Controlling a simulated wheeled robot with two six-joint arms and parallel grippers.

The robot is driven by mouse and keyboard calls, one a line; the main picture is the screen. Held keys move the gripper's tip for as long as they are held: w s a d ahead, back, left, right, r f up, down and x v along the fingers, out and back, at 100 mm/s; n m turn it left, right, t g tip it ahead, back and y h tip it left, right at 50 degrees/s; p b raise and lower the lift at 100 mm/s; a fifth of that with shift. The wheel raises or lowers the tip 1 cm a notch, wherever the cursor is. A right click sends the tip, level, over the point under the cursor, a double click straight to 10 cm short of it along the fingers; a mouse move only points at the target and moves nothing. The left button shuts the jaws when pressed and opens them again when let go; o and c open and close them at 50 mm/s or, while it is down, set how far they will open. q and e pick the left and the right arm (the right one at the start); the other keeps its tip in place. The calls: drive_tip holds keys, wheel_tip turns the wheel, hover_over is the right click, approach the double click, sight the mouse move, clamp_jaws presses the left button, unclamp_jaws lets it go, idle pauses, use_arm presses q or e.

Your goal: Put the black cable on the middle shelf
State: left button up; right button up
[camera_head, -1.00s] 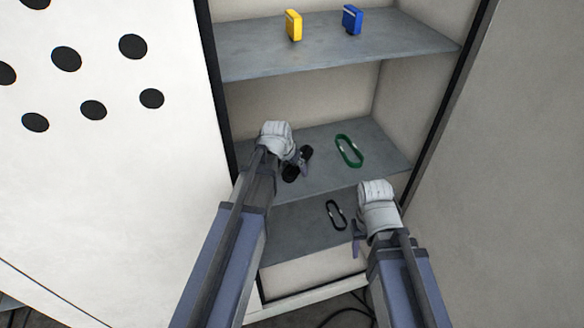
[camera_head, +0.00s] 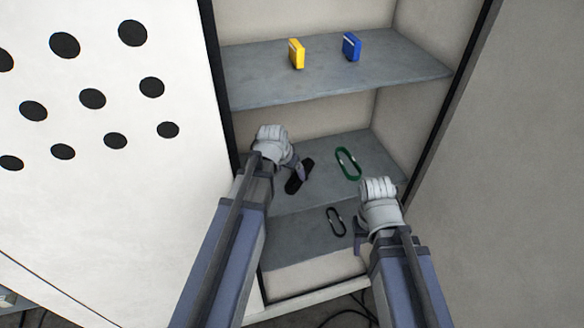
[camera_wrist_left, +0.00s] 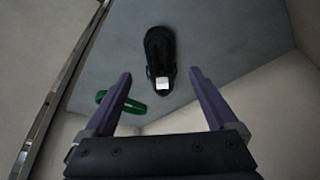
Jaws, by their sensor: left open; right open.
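A second, thinner black loop (camera_head: 336,222) lies on the lower shelf (camera_head: 300,238). My right gripper (camera_head: 357,235) is just right of that loop; it is open and holds nothing visible.
The top shelf (camera_head: 265,88) holds a yellow box (camera_head: 297,54) and a blue box (camera_head: 351,46). A white panel with black holes (camera_head: 95,200) stands at left, and a grey wall (camera_head: 510,170) at right. The green loop (camera_wrist_left: 120,102) lies left of the coil in the wrist view.

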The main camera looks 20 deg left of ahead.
use_arm(q)
drive_tip(key=s+d+r+m+g+y+p, duration=0.1)
drive_tip(key=s+d+g, duration=0.4)
drive_tip(key=s+d, duration=0.9)
drive_tip(key=s+r+y+p, duration=0.1)
drive_tip(key=s, duration=0.3)
drive_tip(key=shift+s+d, duration=0.35)
drive_tip(key=shift+d, duration=0.05)
use_arm(e)
wheel_tip(320, 180, up, 4)
drive_tip(key=shift+f, duration=0.2)
